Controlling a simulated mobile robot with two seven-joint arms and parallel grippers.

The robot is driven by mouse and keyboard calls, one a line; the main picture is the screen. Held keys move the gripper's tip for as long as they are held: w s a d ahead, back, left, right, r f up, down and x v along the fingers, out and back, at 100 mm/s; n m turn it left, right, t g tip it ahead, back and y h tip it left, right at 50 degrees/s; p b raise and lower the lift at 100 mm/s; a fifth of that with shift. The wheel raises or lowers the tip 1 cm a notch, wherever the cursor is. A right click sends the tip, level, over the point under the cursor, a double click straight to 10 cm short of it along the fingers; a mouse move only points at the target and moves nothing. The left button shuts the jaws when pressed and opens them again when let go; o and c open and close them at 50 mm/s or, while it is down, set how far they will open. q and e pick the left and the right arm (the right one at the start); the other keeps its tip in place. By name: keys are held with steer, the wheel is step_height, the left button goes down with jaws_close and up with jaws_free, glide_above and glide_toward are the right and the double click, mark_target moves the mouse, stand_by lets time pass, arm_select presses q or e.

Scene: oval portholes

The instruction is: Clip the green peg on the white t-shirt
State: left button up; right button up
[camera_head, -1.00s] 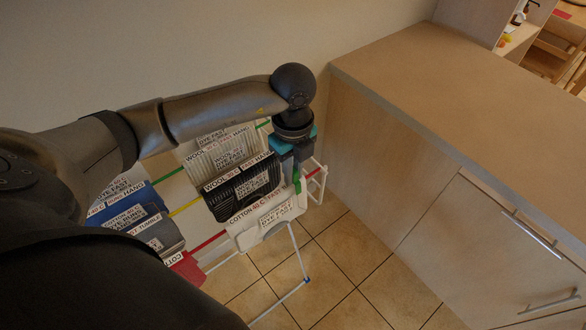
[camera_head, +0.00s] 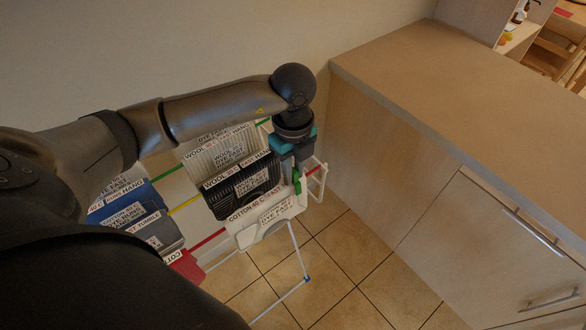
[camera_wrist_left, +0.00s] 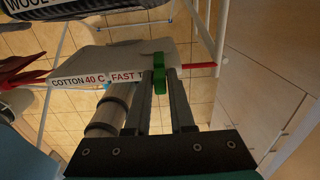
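The white t-shirt (camera_head: 265,219) hangs over the red rail at the near right end of the drying rack. Its white cloth and "COTTON 40 C" label strip also show in the left wrist view (camera_wrist_left: 120,62). My left gripper (camera_head: 297,172) is at the shirt's right end. In the left wrist view its two fingers (camera_wrist_left: 160,80) are shut on the green peg (camera_wrist_left: 158,72). The peg, also small in the head view (camera_head: 297,186), overlaps the shirt's top edge near its right end. I cannot tell whether its jaws grip the cloth. My right gripper is out of view.
A black garment (camera_head: 240,190) and a cream one (camera_head: 215,152) hang behind the shirt. Blue (camera_head: 130,206) and red (camera_head: 187,265) garments hang to the left. A wooden counter (camera_head: 450,100) stands close on the right. Tiled floor (camera_head: 345,265) lies open below.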

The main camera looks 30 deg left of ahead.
arm_select(q)
steer(key=o, duration=0.4)
